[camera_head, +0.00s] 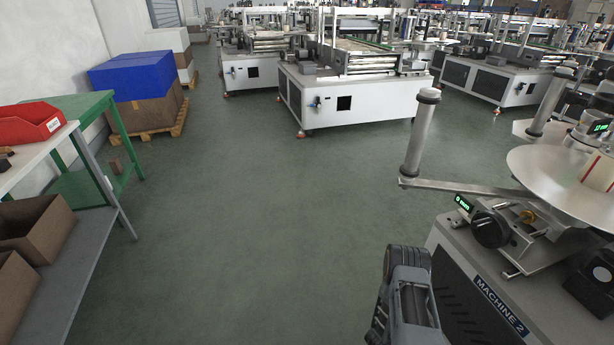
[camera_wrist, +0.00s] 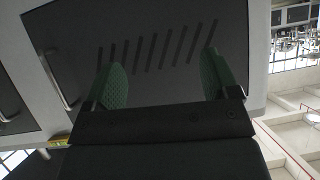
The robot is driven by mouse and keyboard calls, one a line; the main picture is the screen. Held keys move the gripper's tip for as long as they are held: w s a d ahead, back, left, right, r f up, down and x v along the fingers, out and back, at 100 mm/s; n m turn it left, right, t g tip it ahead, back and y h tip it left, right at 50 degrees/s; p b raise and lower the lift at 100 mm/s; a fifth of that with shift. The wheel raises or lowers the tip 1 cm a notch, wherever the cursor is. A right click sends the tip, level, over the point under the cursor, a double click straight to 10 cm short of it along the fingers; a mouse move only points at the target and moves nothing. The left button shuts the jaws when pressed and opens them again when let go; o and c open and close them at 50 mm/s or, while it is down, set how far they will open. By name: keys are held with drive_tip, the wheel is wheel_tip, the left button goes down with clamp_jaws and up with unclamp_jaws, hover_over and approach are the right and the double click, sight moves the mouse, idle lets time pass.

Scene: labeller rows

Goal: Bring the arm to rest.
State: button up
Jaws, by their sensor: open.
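My arm shows at the bottom of the head view as a dark grey link, close beside the front of the machine labelled "MACHINE 2" (camera_head: 500,305). My gripper (camera_wrist: 160,85) shows in the wrist view with two green-padded fingers spread apart and nothing between them. Behind the fingers is a dark panel with a row of slanted slots (camera_wrist: 155,45), framed in light grey. The fingertips look apart from the panel, but the distance is hard to judge. In the head view I cannot make out the gripper's fingers.
A metal arm with an upright roller (camera_head: 421,135) juts left from the machine. A white shelf with a red bin (camera_head: 30,124) and brown boxes (camera_head: 35,228) stands at left. Blue boxes (camera_head: 132,75) sit on a pallet behind. The green floor (camera_head: 250,220) between is clear.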

drive_tip(key=w+a+r+n+t+y+p, duration=0.1)
drive_tip(key=w+a+r+y+p, duration=0.2)
drive_tip(key=w+r, duration=0.6)
drive_tip(key=w+a+r+n+t+y+p, duration=0.25)
drive_tip(key=w+a+r, duration=0.2)
drive_tip(key=r, duration=0.75)
drive_tip(key=w+a+r+n+y+p, duration=0.1)
drive_tip(key=a+r+y+p, duration=0.15)
drive_tip(key=r, duration=0.65)
drive_tip(key=w+a+r+n+y+p, duration=0.15)
drive_tip(key=a+r, duration=0.25)
drive_tip(key=r, duration=0.4)
drive_tip(key=s+a+r+n+g+y+p, duration=0.1)
drive_tip(key=s+a+r+n+p, duration=0.15)
drive_tip(key=s+r, duration=0.45)
drive_tip(key=s+a+r+n+g+y+p, duration=0.1)
drive_tip(key=s+a+r+n+p, duration=0.2)
drive_tip(key=r, duration=0.9)
drive_tip(key=s+a+r+n+g+p, duration=0.1)
drive_tip(key=s+a+r+n+p, duration=0.1)
drive_tip(key=s+r, duration=0.7)
drive_tip(key=s+n+p, duration=0.1)
drive_tip(key=s, duration=0.3)
drive_tip(key=shift+a+r, duration=0.15)
drive_tip(key=shift+r, duration=0.05)
drive_tip(key=shift+s+r+n+g+h, duration=0.1)
drive_tip(key=shift+s+n+g+h, duration=0.15)
drive_tip(key=shift+s+g, duration=0.15)
